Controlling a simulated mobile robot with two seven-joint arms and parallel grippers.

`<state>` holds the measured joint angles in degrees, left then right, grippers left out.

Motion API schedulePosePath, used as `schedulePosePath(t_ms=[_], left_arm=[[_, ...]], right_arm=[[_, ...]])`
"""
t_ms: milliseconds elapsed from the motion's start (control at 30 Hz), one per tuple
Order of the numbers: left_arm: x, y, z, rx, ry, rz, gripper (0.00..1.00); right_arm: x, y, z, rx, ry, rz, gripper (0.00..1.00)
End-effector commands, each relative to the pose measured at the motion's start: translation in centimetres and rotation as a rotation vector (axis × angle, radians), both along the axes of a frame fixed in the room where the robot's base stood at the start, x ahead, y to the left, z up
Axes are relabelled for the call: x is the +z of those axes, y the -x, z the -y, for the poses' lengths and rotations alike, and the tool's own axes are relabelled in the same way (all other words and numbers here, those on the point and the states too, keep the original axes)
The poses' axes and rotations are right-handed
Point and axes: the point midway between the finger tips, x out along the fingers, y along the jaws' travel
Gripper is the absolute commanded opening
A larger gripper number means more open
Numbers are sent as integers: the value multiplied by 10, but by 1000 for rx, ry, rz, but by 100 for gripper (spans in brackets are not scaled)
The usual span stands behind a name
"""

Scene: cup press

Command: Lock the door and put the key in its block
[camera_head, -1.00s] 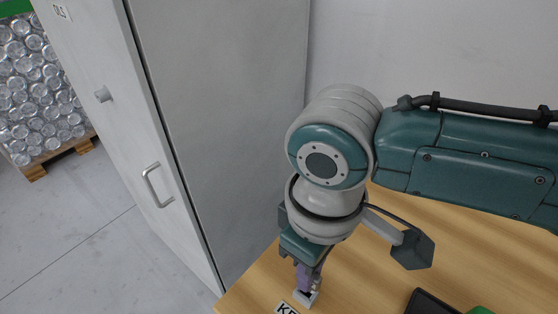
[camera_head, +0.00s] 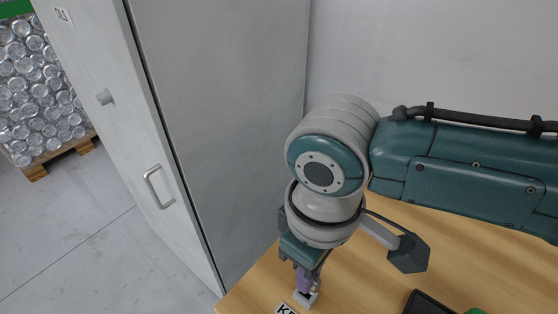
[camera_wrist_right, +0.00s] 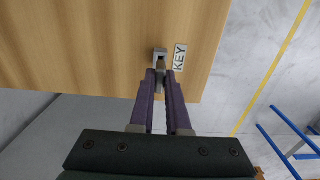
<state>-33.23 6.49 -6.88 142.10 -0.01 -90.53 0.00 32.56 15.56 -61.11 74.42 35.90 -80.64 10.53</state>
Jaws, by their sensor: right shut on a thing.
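My right gripper (camera_head: 306,289) points down over the near left corner of the wooden table, right at the small grey key block (camera_head: 307,300). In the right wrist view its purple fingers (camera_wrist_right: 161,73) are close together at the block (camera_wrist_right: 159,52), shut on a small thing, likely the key. The key is mostly hidden between the fingers, and I cannot tell how deep it sits in the block. The cabinet door (camera_head: 130,130) at the left looks closed, with a bar handle (camera_head: 158,187) and a round lock knob (camera_head: 104,97). My left gripper is out of view.
A KEY label (camera_wrist_right: 180,57) lies beside the block. A black tray (camera_head: 430,303) and a green thing (camera_head: 477,311) are at the bottom right of the head view. The cabinet's grey side (camera_head: 225,130) stands left of my arm. A pallet of cans (camera_head: 40,90) is far left.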

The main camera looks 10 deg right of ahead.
Motion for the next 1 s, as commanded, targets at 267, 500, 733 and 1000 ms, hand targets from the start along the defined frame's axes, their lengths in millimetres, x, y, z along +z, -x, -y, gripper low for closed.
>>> schedulePosePath(t_ms=[267, 500, 733, 1000], left_arm=[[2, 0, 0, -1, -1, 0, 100], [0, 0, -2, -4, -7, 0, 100], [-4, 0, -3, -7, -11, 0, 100], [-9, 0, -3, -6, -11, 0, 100]], right_arm=[[0, 0, 0, 0, -1, -1, 0], [-2, 0, 0, 0, -1, -1, 0], [-8, 0, 0, -1, 0, -1, 0], [-15, 0, 0, -1, 0, -1, 0]])
